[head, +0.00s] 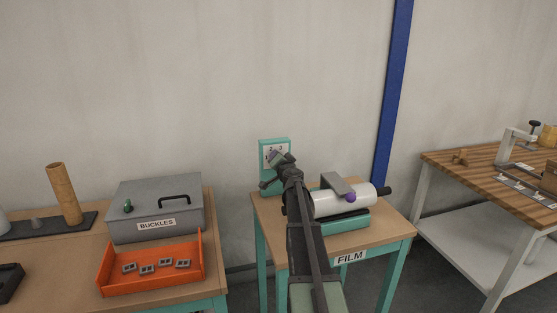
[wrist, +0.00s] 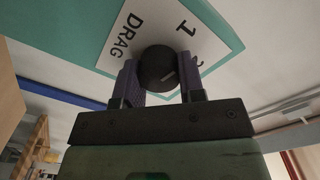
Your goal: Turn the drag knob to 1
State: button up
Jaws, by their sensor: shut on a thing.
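The black drag knob (wrist: 156,66) sits on a white dial plate (wrist: 183,48) marked DRAG and 1, with another figure partly hidden behind a finger. My gripper (wrist: 159,70) is shut on the knob, one purple finger on each side. A short pale line shows on the knob's lower right in the wrist view, away from the 1; its exact heading is hard to tell. In the head view the teal dial panel (head: 267,143) stands at the table's back left, and my gripper (head: 277,161) is in front, hiding the knob.
A grey BUCKLES box (head: 150,205) and orange tray (head: 150,283) are on the left table.

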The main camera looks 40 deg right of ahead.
jog(key=shift+n, duration=0.7)
jog(key=o, duration=0.9)
jog(key=v, duration=1.1)
